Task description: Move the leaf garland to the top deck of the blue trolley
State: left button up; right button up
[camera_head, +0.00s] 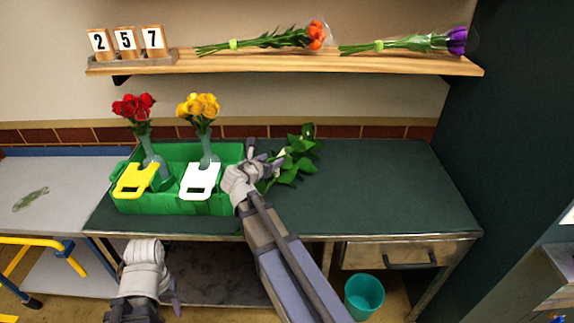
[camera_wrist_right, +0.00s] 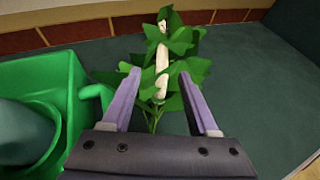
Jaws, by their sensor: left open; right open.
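The leaf garland (camera_head: 294,158), with green leaves and a pale middle part, lies on the dark green worktop right of the green caddy. My right gripper (camera_head: 264,158) is open at its left side in the head view. In the right wrist view the garland (camera_wrist_right: 165,62) lies ahead of and between the spread fingers (camera_wrist_right: 162,88), its thin stems running back toward the palm; I cannot tell whether a finger touches it. My left gripper (camera_head: 150,284) is open and empty, low in front of the worktop. The trolley's top deck (camera_head: 65,185) is grey with a blue rim, at far left.
The green caddy (camera_head: 176,207) holds red roses (camera_head: 134,107) and yellow roses (camera_head: 199,106) in vases, with yellow and white tags. A small leafy piece (camera_head: 30,199) lies on the trolley deck. A wooden shelf (camera_head: 300,62) overhangs the back. The worktop's right side is clear.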

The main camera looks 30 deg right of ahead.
aim_at(280, 156)
jog(key=shift+w+d, duration=0.2)
jog(key=shift+d, duration=0.05)
jog(key=shift+w+d+f, duration=0.15)
jog(key=shift+w+d, duration=0.05)
jog(key=shift+b+x, duration=0.5)
jog(key=shift+x, duration=0.45)
jog(key=b+x, duration=0.2)
jog(key=x, duration=0.2)
jog(key=shift+s+d+f, duration=0.1)
jog(key=shift+d+f, duration=0.1)
jog(key=shift+w+d+f, duration=0.1)
jog(key=shift+w+d, duration=0.15)
jog(key=shift+d, duration=0.1)
jog(key=shift+c, duration=0.2)
jog(key=shift+s, duration=0.1)
grip_shut()
